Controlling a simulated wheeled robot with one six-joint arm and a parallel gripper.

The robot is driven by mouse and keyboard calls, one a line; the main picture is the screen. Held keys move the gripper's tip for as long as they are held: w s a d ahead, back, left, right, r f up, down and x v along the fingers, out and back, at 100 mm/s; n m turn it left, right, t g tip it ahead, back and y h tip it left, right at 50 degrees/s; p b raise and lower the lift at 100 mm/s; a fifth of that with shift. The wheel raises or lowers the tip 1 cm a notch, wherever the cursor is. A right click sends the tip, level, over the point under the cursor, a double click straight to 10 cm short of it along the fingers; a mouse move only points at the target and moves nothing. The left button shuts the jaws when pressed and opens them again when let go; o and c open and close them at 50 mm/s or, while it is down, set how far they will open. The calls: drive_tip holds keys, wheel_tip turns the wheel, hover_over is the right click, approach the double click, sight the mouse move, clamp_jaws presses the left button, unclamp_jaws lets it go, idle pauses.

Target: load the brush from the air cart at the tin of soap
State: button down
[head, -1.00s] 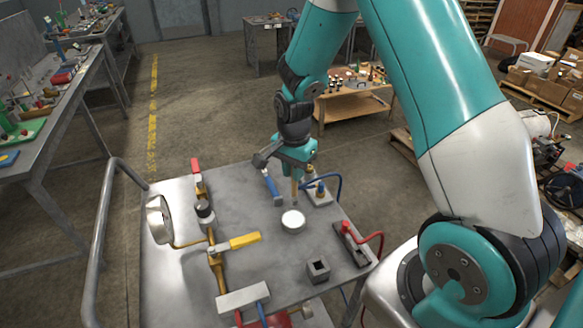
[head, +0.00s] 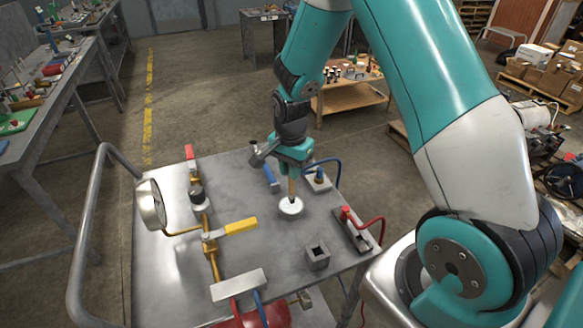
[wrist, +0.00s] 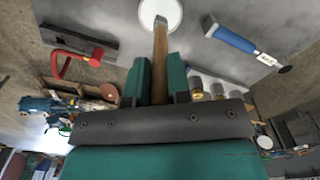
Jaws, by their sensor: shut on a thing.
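My gripper (head: 293,168) is shut on the brush (head: 292,188), a wooden-handled stick that points down. The brush also shows in the wrist view (wrist: 160,58), between the two teal fingers. The tin of soap (head: 290,207) is a small round white-topped tin on the grey top of the air cart (head: 240,180). The tin shows at the top edge of the wrist view (wrist: 167,8). The brush's lower end is over the white surface; I cannot tell whether it touches.
A blue-handled tool (head: 270,174) lies left of the gripper. A block with a blue hose (head: 318,180) and one with a red hose (head: 350,235) stand to the right. A square socket block (head: 316,257), yellow-handled valve (head: 240,227) and gauge (head: 152,204) are nearer.

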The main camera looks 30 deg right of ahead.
drive_tip(key=shift+s+f+b, duration=0.1)
drive_tip(key=shift+f+b, duration=0.25)
drive_tip(key=shift+f, duration=0.25)
idle(1.5)
drive_tip(key=shift+r+p, duration=2.9)
drive_tip(key=shift+r, duration=0.65)
